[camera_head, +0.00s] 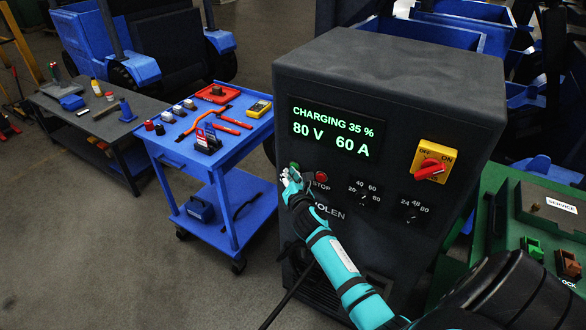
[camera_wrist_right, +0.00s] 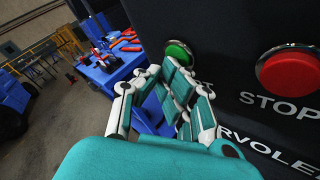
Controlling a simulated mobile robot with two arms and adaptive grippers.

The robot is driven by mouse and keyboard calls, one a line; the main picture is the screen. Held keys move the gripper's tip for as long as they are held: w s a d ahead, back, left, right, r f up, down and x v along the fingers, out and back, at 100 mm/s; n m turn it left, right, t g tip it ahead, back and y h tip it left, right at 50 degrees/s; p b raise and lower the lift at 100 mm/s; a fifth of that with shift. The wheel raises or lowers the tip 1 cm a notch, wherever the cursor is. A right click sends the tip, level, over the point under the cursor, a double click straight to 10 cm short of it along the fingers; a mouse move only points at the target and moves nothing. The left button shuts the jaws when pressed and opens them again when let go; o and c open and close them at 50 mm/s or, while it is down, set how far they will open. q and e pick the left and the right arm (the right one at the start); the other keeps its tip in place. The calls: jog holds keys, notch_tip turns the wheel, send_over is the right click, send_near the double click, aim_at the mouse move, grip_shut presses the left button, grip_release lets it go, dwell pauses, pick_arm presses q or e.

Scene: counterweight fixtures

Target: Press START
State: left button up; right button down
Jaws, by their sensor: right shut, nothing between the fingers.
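The dark grey charger cabinet (camera_head: 400,65) has a lit display (camera_head: 337,133) reading "CHARGING 35 %", "80 V", "60 A". The green button (camera_wrist_right: 180,54) is at the left of its front panel; the label under it is mostly hidden by my fingers. The red STOP button (camera_wrist_right: 289,71) is to its right, also seen in the head view (camera_head: 321,176). My teal and white right gripper (camera_head: 290,180) is shut and empty, its fingertips (camera_wrist_right: 172,80) just below the green button; I cannot tell whether they touch it. My left gripper is out of view.
The panel also has two dark knobs (camera_head: 364,194) and a yellow plate with a red rotary switch (camera_head: 432,165). A blue tool cart (camera_head: 175,145) stands left of the charger. A green unit (camera_head: 490,220) stands at right. Floor at lower left is clear.

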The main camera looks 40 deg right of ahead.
jog(key=shift+s+a, duration=0.4)
jog(key=shift+a, duration=0.4)
jog(key=a, duration=0.1)
jog(key=s+a, duration=0.1)
jog(key=a, duration=0.1)
jog(key=s+a, duration=0.1)
jog(key=shift+a, duration=0.3)
jog(key=shift+w, duration=0.1)
dwell(0.5)
jog(key=s+a+f+m+g+y, duration=0.25)
jog(key=s+f, duration=0.35)
jog(key=f, duration=0.5)
jog(key=s+a+f+m+g+y, duration=0.15)
jog(key=s+a+f+m, duration=0.35)
jog(key=f, duration=0.6)
jog(key=s+a+f+m+g+y, duration=0.1)
jog(key=s+a+f+m+g, duration=0.15)
jog(key=s+f, duration=0.65)
jog(key=s+a+f+m+g, duration=0.1)
jog(key=s+f+m+g, duration=0.3)
jog(key=s, duration=1.2)
jog(key=s+a+f+m+g+y, duration=0.1)
jog(key=s+f+m+g, duration=0.2)
jog(key=s+f+m, duration=0.4)
jog(key=s+f, duration=0.6)
jog(key=s, duration=0.2)
jog(key=shift+s+a+m+g, duration=0.15)
jog(key=shift+s+m+g, duration=0.15)
jog(key=shift+s+g, duration=0.05)
